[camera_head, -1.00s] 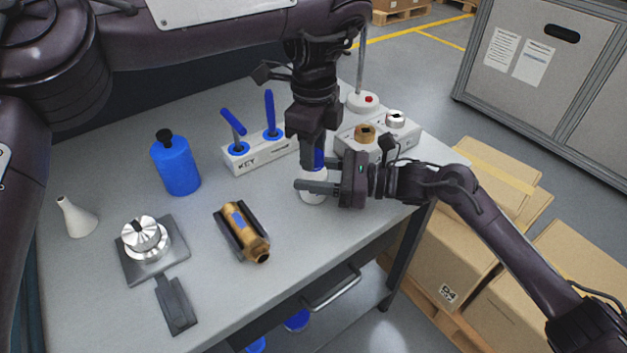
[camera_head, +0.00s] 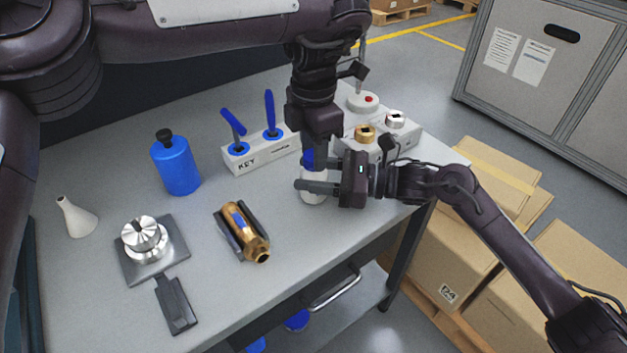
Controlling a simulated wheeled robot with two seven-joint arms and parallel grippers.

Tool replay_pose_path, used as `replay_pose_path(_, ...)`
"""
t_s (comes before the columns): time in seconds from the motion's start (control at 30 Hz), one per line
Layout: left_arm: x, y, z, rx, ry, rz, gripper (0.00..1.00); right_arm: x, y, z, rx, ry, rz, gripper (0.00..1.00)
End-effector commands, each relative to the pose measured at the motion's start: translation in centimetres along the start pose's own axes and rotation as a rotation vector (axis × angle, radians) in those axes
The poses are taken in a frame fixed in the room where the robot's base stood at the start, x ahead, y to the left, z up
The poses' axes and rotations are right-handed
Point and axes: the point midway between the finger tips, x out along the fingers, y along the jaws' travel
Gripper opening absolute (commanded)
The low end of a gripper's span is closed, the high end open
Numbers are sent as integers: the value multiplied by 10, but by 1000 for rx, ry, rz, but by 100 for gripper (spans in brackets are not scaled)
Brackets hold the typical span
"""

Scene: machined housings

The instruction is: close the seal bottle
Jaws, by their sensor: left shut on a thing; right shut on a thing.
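The seal bottle (camera_head: 312,196) is white and stands upright on the bench near its right end, mostly hidden by my grippers. My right gripper (camera_head: 305,187) comes in from the right and is shut around the bottle's body. A blue cap (camera_head: 307,157) is at the bottle's top. My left gripper (camera_head: 312,160) points down from above and is shut on the cap. The cap appears to be on the bottle's mouth, but the fingers hide the joint, so I cannot tell how tightly it sits.
A KEY block (camera_head: 262,155) with two blue-handled keys, a blue bottle (camera_head: 176,163), a white funnel (camera_head: 76,218), a steel part on a plate (camera_head: 185,252) and a brass housing (camera_head: 246,232) in a cradle stand leftward. A grey block (camera_head: 405,139) with round fittings sits behind.

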Motion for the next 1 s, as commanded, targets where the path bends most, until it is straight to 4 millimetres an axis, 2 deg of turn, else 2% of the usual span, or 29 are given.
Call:
replay_pose_path(0.03, -1, 1, 0, 67, -1, 4, 6, 0, 1, -1, 1, 1, 3, 0)
replay_pose_path(0.17, 0, 1, 0, 51, -1, 2, 6, 0, 1, -1, 1, 1, 3, 0)
replay_pose_path(0.2, 0, 1, 0, 51, -1, 2, 36, 0, 1, -1, 1, 1, 3, 0)
replay_pose_path(0.37, 0, 1, 0, 50, -1, 1, 55, 0, 1, -1, 1, 1, 2, 0)
replay_pose_path(0.67, -3, 0, 0, 49, -1, 1, 55, 0, 1, 0, 1, 1, 1, 0)
replay_pose_path(1.0, -42, 0, 0, 48, 0, 2, 55, 0, 0, -1, 1, 1, 1, 0)
